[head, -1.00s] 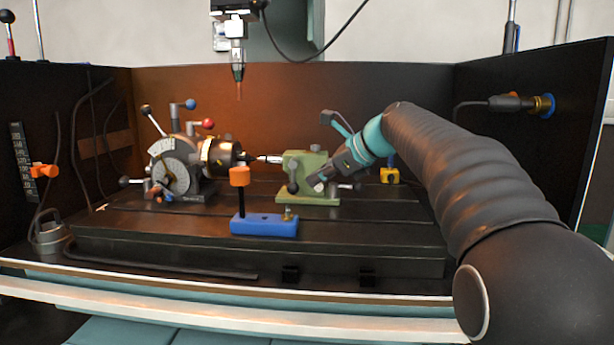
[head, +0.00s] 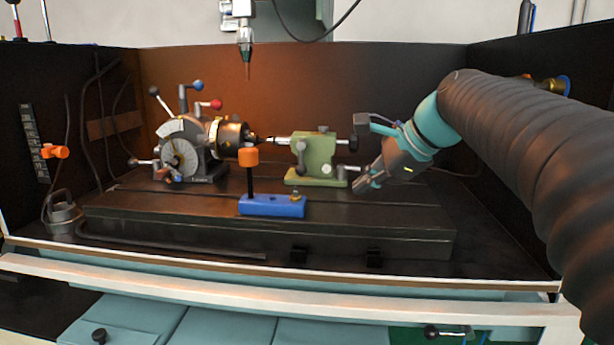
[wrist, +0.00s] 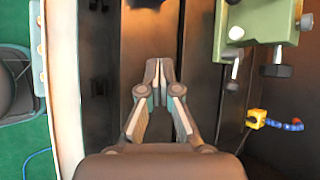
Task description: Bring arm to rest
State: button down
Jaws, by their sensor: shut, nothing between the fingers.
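My gripper (head: 367,186) is to the right of the green tailstock (head: 319,158), above the right part of the black slotted table (head: 150,213). In the wrist view my gripper (wrist: 159,68) has its fingertips together with nothing between them. The green tailstock (wrist: 262,25) shows at the upper right there, apart from the fingers. The indexing chuck (head: 232,137) with its grey dividing head (head: 185,150) stands at the left of the table. My arm comes in from the right side of the head view.
A blue block (head: 272,206) with an orange-topped post (head: 249,157) stands at the table's front. A spindle tool (head: 245,45) hangs above. Dark enclosure walls (head: 300,80) close the back and sides. A yellow block (wrist: 257,114) lies right in the wrist view.

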jog(key=s+d+f+n+h, duration=0.2)
jog(key=s+f+n+h, duration=0.1)
jog(key=s+f+n, duration=0.5)
jog(key=s+d+f+n+h, duration=0.1)
jog(key=s+f+n+h, duration=0.2)
jog(key=s+f+n, duration=0.5)
jog(key=s+f, duration=0.6)
jog(key=s, duration=0.2)
jog(key=shift+d+f+n, duration=0.25)
jog(key=shift+d+n, duration=0.15)
